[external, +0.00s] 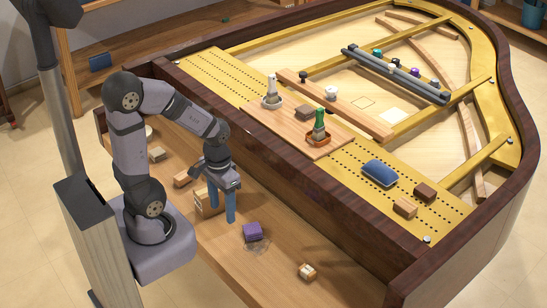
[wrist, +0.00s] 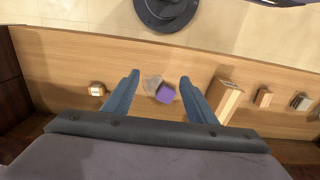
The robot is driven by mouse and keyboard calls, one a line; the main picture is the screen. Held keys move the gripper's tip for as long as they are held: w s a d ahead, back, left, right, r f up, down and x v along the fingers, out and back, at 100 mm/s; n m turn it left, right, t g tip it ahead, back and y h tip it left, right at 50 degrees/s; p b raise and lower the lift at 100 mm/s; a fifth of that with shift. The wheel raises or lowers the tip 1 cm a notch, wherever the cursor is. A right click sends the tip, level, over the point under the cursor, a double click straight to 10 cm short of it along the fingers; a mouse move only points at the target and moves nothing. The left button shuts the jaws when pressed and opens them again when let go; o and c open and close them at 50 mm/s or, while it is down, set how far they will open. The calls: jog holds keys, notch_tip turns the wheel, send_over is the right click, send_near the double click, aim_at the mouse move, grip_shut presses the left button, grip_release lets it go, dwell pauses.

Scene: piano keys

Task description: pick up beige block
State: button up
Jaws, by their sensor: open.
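My gripper (external: 222,211) is open and points down above the wooden shelf, with its blue fingers apart and nothing held between them. It also shows in the wrist view (wrist: 159,79). Several tan or beige blocks are in view, and I cannot tell which one is the beige block. A small one with a pale face (external: 307,271) lies at the shelf's front right, apart from my gripper; it also shows in the wrist view (wrist: 97,89). A larger tan box (external: 205,203) stands beside my fingers, partly hidden by them. Another tan block (external: 405,208) lies on the gold piano frame.
A purple block (external: 252,231) and a clear round dish (external: 257,246) lie near my gripper. Smaller blocks (external: 182,178) and (external: 157,155) lie farther left. The dark piano rim (external: 300,170) rises behind the shelf. Shelf between dish and pale-faced block looks clear.

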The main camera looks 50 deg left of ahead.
notch_tip(320, 180, up, 4)
jog(key=w+a+f+n+t+h+b, duration=0.3)
jog(key=w+a+n+b, duration=0.45)
jog(key=n, duration=0.65)
notch_tip(320, 180, up, 3)
jog(key=n+t+y+b, duration=0.5)
jog(key=n+t+b, duration=0.75)
jog(key=n, duration=1.15)
send_over(177, 178)
jog(key=a+f+b+v, duration=0.1)
jog(key=b+v, duration=0.1)
jog(key=v, duration=0.2)
jog(key=g, duration=0.2)
jog(key=f, duration=0.7)
jog(key=d+f, duration=0.1)
jog(key=f, duration=1.3)
jog(key=shift+s+d+f, duration=0.1)
jog(key=shift+s+d, duration=0.05)
jog(key=shift+d, duration=0.05)
jog(key=shift+f, duration=0.35)
jog(key=shift+x, duration=3.65)
